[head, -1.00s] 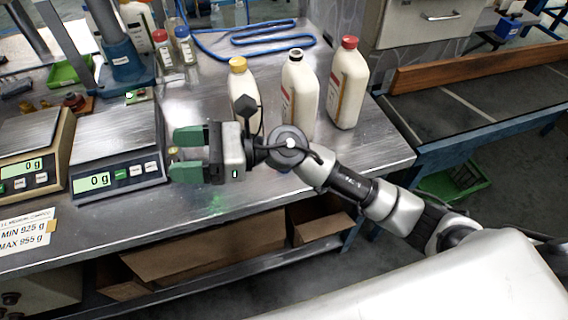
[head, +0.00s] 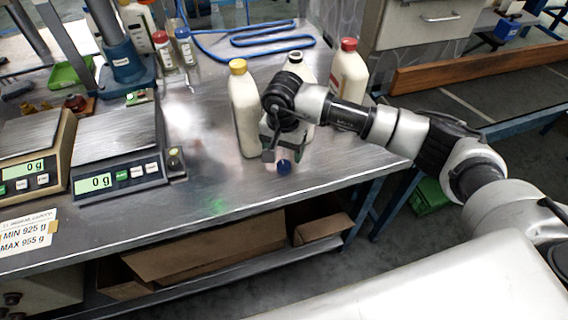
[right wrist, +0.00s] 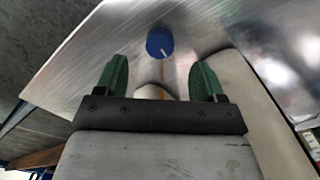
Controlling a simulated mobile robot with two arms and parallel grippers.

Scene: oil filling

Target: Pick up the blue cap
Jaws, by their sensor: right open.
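The blue cap (head: 284,167) lies on the metal table near its front edge, in front of the bottles. In the right wrist view the blue cap (right wrist: 159,42) is beyond the fingertips, roughly centred between them and apart from both. My right gripper (head: 284,143) points down beside the bottles, just behind the cap in the head view; its wrist hides part of it. In the right wrist view my right gripper (right wrist: 161,76) is open, with two green fingers spread and no cap between them. My left gripper is not in view.
A yellow-capped bottle (head: 243,110) stands close left of my gripper. A dark-rimmed bottle (head: 308,73) is partly hidden behind my wrist, and a red-capped bottle (head: 349,72) stands right. A scale (head: 118,176) stands left. The table front between scale and cap is clear.

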